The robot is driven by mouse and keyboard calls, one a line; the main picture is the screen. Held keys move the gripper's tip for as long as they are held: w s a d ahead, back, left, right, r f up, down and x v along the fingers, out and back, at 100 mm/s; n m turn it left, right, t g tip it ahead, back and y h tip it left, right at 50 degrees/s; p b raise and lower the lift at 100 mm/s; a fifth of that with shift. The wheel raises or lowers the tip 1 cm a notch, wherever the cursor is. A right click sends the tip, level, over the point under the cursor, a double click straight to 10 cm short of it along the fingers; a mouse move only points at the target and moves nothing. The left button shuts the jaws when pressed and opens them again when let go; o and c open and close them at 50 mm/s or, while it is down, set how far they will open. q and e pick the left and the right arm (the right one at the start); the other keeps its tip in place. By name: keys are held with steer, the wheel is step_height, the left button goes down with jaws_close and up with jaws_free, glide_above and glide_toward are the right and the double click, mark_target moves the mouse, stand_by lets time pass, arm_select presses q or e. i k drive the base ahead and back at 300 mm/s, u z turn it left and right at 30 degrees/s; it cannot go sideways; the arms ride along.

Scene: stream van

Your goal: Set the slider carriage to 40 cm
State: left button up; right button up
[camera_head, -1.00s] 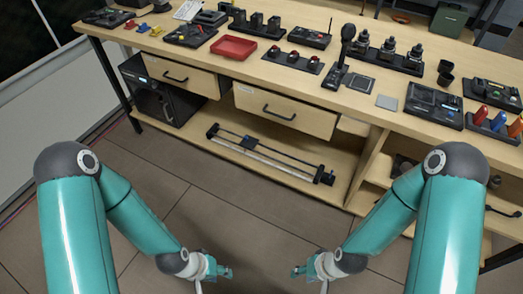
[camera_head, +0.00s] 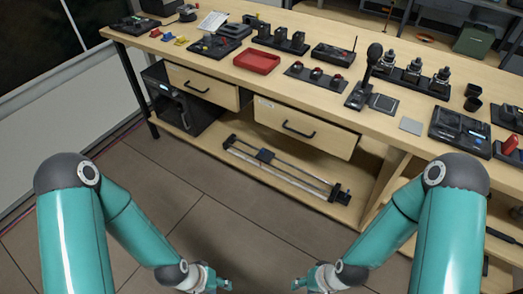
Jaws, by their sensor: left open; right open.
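The slider (camera_head: 290,172) lies on the low shelf under the workbench, a long rail with a scale-like pale strip and dark end pieces. Its dark carriage (camera_head: 265,156) sits left of the rail's middle. Scale marks are too small to read. My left gripper (camera_head: 226,284) is open and empty above the floor at the bottom of the view. My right gripper (camera_head: 297,284) is open and empty to its right. Both are well apart from the slider, on the near side of it.
The workbench (camera_head: 410,124) holds a red tray (camera_head: 257,62), a microphone (camera_head: 372,60) and several device stands. Two drawers, left (camera_head: 200,87) and right (camera_head: 300,127), hang above the shelf. A black cabinet (camera_head: 180,100) stands left of the slider. The floor in front is clear.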

mark_target(264, 155)
steer(key=u, duration=0.25)
steer(key=i, duration=0.75)
steer(key=z, duration=1.75)
steer(key=k, duration=0.85)
steer(key=u, duration=0.45)
steer(key=i, duration=0.8)
steer(key=u, duration=0.05)
